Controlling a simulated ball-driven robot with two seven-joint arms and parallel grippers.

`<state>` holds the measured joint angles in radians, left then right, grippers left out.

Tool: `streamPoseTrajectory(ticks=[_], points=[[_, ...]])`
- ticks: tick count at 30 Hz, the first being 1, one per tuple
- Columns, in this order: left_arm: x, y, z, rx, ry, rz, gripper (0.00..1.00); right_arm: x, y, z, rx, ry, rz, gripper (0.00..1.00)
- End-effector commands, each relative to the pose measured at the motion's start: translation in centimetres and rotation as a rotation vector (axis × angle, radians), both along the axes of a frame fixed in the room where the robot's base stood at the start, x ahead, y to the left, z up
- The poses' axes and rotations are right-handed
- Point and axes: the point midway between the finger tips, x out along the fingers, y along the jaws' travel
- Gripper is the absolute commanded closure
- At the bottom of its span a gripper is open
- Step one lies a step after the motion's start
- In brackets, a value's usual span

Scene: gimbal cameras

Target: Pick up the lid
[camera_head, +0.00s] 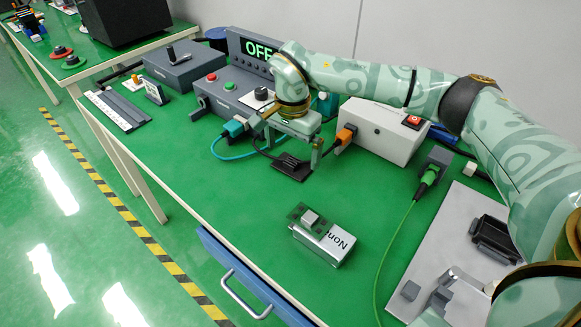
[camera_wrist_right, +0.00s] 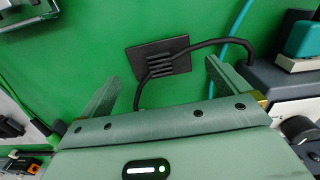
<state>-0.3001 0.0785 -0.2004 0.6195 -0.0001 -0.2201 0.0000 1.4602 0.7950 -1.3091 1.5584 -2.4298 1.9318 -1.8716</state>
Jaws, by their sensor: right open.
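A flat black ribbed plate (camera_head: 290,168), which I take to be the lid, lies on the green table top. It also shows in the right wrist view (camera_wrist_right: 158,62), with a black cable running to its ribs. My right gripper (camera_head: 291,148) is open above it, pointing down. In the right wrist view, the open fingers (camera_wrist_right: 160,72) stand to either side of the plate, apart from it, with nothing held. The arm partly covers the table behind the plate. My left gripper is not identifiable in these views.
A grey control box (camera_head: 228,97) with an OFF display (camera_head: 258,48) stands behind the gripper. A white box (camera_head: 380,132) is to the right. A silver box (camera_head: 323,240) sits in front. A black tray (camera_head: 494,238) lies on a pale board. Green table is clear at front left.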

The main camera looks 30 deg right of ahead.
Motion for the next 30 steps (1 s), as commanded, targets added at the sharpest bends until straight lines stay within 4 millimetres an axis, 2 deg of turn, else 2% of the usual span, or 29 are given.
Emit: streamPoseTrajectory(ticks=[1,4,11,12,16,17,26,30], points=[[-0.5,0.0,-1.0,0.0,0.014,0.0,0.63,0.0,0.0,-1.9,0.001,0.009,0.0,0.0],[-0.9,0.0,-1.5,0.001,0.021,0.0,0.63,-0.1,0.0,-3.3,0.001,0.009,0.0,0.0],[-0.8,0.1,-1.4,0.001,0.02,0.0,0.63,0.0,-0.1,-3.3,-0.001,0.002,0.0,0.0],[-0.8,0.1,-1.4,0.001,0.02,0.0,0.63,0.0,-0.1,-3.3,-0.001,0.002,0.0,0.03],[-0.8,0.1,-1.4,0.002,0.019,0.0,0.63,0.0,-0.1,-3.3,-0.001,0.002,-0.001,0.39],[-0.8,0.1,-1.4,0.002,0.019,0.0,0.63,0.0,0.0,-3.3,-0.001,0.002,-0.001,0.41],[-0.7,0.1,-1.4,0.002,0.017,0.0,0.63,0.0,-0.1,-3.2,-0.001,0.002,-0.001,0.41],[-0.4,0.1,-0.7,0.002,0.009,0.0,0.63,0.0,0.0,-2.0,-0.001,-0.001,-0.001,0.41]])
